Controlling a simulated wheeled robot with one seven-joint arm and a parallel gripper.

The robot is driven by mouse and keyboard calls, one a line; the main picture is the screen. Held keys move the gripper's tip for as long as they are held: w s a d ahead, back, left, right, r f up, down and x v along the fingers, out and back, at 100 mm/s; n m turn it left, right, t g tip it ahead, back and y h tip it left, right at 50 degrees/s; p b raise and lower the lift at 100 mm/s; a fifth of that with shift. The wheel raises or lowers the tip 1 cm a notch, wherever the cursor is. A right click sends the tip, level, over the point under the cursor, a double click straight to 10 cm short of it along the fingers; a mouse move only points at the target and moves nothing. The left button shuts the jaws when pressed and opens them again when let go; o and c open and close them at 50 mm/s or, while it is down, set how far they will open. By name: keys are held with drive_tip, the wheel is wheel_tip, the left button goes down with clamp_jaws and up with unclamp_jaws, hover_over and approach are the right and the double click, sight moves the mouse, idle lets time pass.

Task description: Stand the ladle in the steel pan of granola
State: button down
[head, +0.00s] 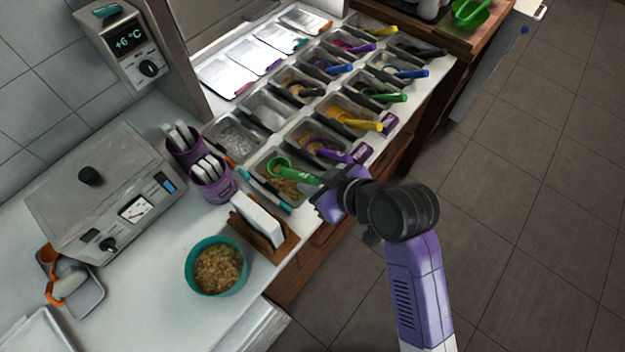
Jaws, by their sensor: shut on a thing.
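The green ladle (298,176) is tilted, its round cup at the left and its handle running right to my gripper. My gripper (322,184) is shut on the handle end, at the counter's front edge. The ladle's cup is over or in the near steel pan (257,168), which has golden-brown granola showing in it. I cannot tell whether the cup touches the granola. My gripper and the ladle hide part of the pan's right side.
Several steel pans with coloured ladles run back along the counter. A teal bowl of granola (216,266), a wooden holder with white cards (262,228) and purple cups (211,180) stand near the granola pan. A scale-like steel machine (100,190) stands left.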

drive_tip(key=shift+f+b, duration=1.5)
drive_tip(key=shift+f, duration=0.85)
drive_tip(key=shift+f, duration=1.35)
idle(1.5)
drive_tip(key=c, duration=0.7)
unclamp_jaws()
drive_tip(key=shift+r, duration=0.1)
